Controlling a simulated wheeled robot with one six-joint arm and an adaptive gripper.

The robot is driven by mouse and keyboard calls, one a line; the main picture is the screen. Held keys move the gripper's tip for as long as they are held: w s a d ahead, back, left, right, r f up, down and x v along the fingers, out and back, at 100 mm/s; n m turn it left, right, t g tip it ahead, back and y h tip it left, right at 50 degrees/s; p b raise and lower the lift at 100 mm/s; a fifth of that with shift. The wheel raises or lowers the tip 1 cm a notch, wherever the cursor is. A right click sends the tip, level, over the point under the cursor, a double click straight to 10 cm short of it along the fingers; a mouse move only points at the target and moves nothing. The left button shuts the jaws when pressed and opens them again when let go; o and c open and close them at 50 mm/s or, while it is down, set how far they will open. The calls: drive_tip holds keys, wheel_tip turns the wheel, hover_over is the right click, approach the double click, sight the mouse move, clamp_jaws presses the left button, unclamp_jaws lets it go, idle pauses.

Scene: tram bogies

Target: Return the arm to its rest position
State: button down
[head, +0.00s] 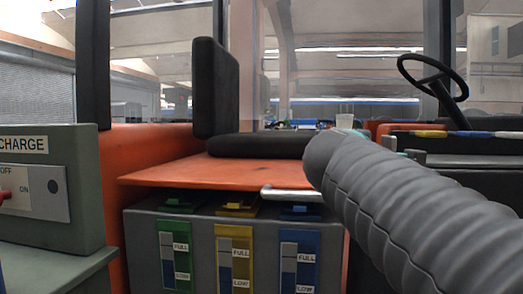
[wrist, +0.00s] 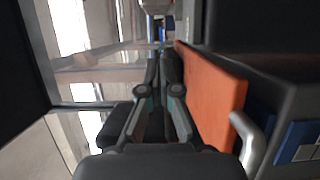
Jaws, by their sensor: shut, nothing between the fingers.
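My arm (head: 420,215), in a ribbed grey sleeve, reaches in from the lower right in the head view. Its far end is in front of the orange panel and its silver handle (head: 291,194); my fingers are hidden there. In the wrist view my gripper (wrist: 160,60) is shut, with its two dark fingers side by side and nothing between them. The orange panel (wrist: 212,85) is just right of the fingers in that view, with the silver handle (wrist: 250,142) at lower right. I cannot tell whether the fingers touch anything.
A grey battery box (head: 200,240) with green, yellow and blue fill gauges is under the orange panel (head: 190,172). A black seat (head: 215,90) stands above it. A grey charge box (head: 50,185) with a switch is at left, and a steering wheel (head: 435,75) at upper right.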

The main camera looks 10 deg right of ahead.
drive_tip(key=shift+d+v, duration=0.2)
drive_tip(key=shift+v, duration=2.55)
drive_tip(key=s+a+f+m+g+y+p, duration=0.1)
drive_tip(key=a+f+m+g+y, duration=0.15)
drive_tip(key=f, duration=0.65)
drive_tip(key=a+f+m+g+y+p, duration=0.1)
drive_tip(key=a+f+m+g+y, duration=0.15)
drive_tip(key=f, duration=0.75)
drive_tip(key=s+a+f+m+g+y+p, duration=0.2)
drive_tip(key=s+a+f+m+y+p, duration=0.2)
drive_tip(key=s+a+f+y+p, duration=0.3)
drive_tip(key=shift+s+a+f+g+p, duration=0.3)
drive_tip(key=shift+s+a+f+p, duration=0.7)
drive_tip(key=shift+s+f, duration=0.95)
